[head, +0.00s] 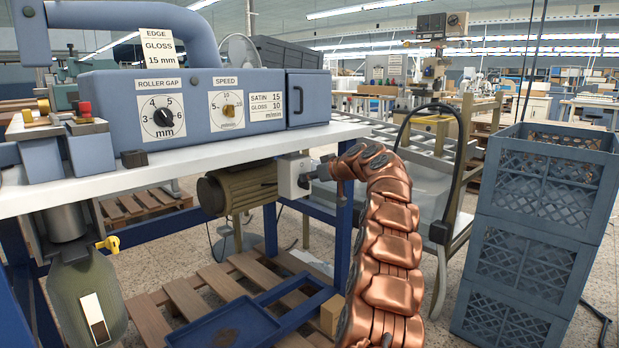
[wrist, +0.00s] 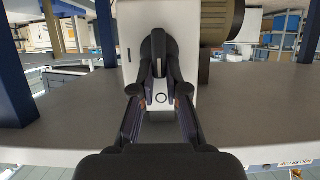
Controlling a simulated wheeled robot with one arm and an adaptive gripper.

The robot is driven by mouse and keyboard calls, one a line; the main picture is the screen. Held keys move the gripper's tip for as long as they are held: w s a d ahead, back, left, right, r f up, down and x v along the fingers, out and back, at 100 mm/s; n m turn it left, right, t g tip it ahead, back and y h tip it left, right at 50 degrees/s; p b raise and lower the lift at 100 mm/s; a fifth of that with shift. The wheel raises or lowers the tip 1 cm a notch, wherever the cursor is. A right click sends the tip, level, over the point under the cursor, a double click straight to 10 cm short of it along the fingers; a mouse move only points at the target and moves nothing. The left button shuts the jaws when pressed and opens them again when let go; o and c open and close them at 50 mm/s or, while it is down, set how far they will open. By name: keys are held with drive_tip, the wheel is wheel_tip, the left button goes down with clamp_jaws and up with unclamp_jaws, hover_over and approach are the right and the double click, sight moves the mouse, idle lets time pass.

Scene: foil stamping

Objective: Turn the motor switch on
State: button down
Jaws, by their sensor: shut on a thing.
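The motor switch is a light grey box (head: 293,177) under the machine table, at the right end of the ribbed brown motor (head: 240,188). In the wrist view the box (wrist: 184,62) fills the upper middle, with a dark knob (wrist: 158,46) on its face. My gripper (wrist: 160,76) has its two fingers closed together on the knob. In the head view my gripper (head: 314,171) reaches the box's right side from the copper-coloured arm. The fingers partly hide the knob, and I cannot tell its setting.
The blue machine (head: 240,103) with roller gap and speed dials stands on the white tabletop (head: 220,152) above. Blue table legs (head: 344,222) stand near the switch. A pallet (head: 205,290) and blue tray (head: 225,335) lie below. Stacked blue crates (head: 530,240) stand at the right.

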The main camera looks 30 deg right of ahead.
drive_tip(key=shift+r+p, duration=0.15)
drive_tip(key=shift+p, duration=0.5)
drive_tip(key=shift+w+d+f+m+t+y+p, duration=0.1)
drive_tip(key=shift+d+f+m+t+y+p, duration=0.25)
drive_tip(key=shift+m+y+p, duration=1.7)
drive_tip(key=shift+w+d+f+m+t+y+p, duration=0.1)
drive_tip(key=shift+d+f+m+y+p, duration=0.4)
drive_tip(key=shift+m+p, duration=3.05)
drive_tip(key=shift+w+d+f+m+t+y+p, duration=0.1)
drive_tip(key=shift+d+f+m+t+y+p, duration=0.65)
drive_tip(key=shift+p, duration=3.75)
drive_tip(key=shift+a+r+m+g+y, duration=0.15)
drive_tip(key=shift+a+m+g+y, duration=0.25)
drive_tip(key=shift+m+y, duration=0.1)
drive_tip(key=c, duration=1.2)
unclamp_jaws()
